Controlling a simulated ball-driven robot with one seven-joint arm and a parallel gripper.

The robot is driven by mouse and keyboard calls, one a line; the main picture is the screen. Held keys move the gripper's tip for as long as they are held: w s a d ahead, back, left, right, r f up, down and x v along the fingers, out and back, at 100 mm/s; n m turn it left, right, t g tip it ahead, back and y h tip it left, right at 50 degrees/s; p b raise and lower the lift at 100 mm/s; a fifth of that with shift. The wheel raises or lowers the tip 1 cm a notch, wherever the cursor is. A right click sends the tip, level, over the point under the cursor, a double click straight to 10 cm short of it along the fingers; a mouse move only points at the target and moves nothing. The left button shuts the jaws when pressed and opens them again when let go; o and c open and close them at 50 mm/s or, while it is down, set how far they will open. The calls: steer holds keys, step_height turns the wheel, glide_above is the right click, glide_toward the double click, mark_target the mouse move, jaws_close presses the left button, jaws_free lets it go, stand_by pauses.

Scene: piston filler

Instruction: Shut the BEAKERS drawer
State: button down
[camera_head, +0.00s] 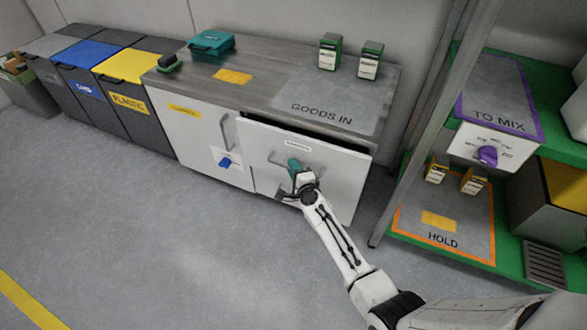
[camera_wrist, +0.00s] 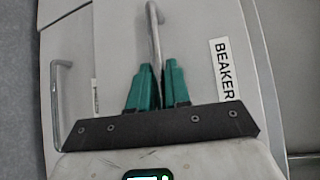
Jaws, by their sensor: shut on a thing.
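The BEAKERS drawer (camera_head: 335,178) is the right-hand front of the grey-topped cabinet. It stands partly open, with a dark gap showing between its top edge and the worktop. Its label is too small to read in the head view but shows in the wrist view (camera_wrist: 224,68). My gripper (camera_head: 294,167) is at the drawer's front. In the wrist view its green fingers (camera_wrist: 158,78) are closed around the drawer's metal bar handle (camera_wrist: 152,25). The fingers hide part of the handle.
A closed cabinet door (camera_head: 195,138) with its own handle (camera_head: 226,132) is left of the drawer. Green-labelled containers (camera_head: 329,52) and a teal case (camera_head: 211,42) stand on the worktop. Bins (camera_head: 130,88) are at left, a shelf post (camera_head: 425,120) at right. The floor in front is clear.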

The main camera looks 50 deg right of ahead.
mark_target(300, 160)
steer(key=d+b, duration=0.1)
steer(key=d, duration=0.1)
steer(key=w+d+b, duration=0.1)
steer(key=shift+w+d+f, duration=0.15)
steer(key=shift+d, duration=0.2)
steer(key=shift+w+d, duration=0.1)
steer(key=c, duration=1.2)
jaws_free()
steer(key=shift+d, duration=0.15)
steer(key=shift+r, duration=0.2)
steer(key=p+v, duration=0.4)
steer(key=v, duration=0.7)
steer(key=shift+w+f, duration=0.1)
